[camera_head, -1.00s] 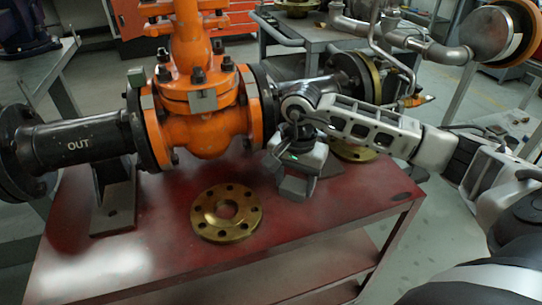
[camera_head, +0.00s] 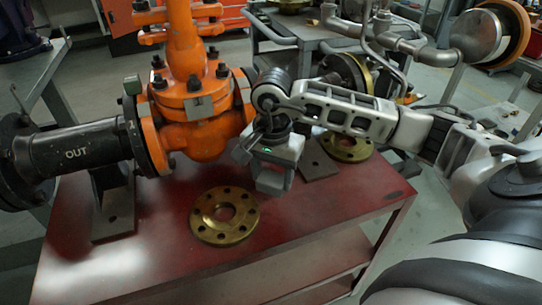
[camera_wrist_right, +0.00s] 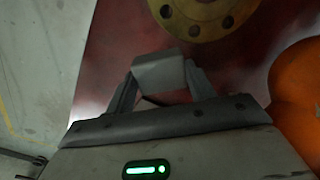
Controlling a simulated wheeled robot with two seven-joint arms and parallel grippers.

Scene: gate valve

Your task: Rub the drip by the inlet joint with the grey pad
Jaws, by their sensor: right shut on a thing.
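My right gripper (camera_head: 271,182) points down over the red bench, just right of the orange valve body (camera_head: 205,135). In the right wrist view it is shut on the grey pad (camera_wrist_right: 160,72), a small pale block between the fingers. The pad's lower side is hidden, so I cannot tell whether it touches the bench. The inlet joint, on the valve's right side, is mostly hidden behind my right arm. A dark spot (camera_head: 398,194) lies on the bench near its right edge; I cannot tell whether it is the drip. My left gripper is not in view.
A loose brass flange (camera_head: 225,215) lies on the bench (camera_head: 150,255) left of my gripper; another brass flange (camera_head: 347,147) lies behind my right arm. The outlet pipe (camera_head: 75,150) runs left. A steel foot (camera_head: 318,165) stands close right of the gripper.

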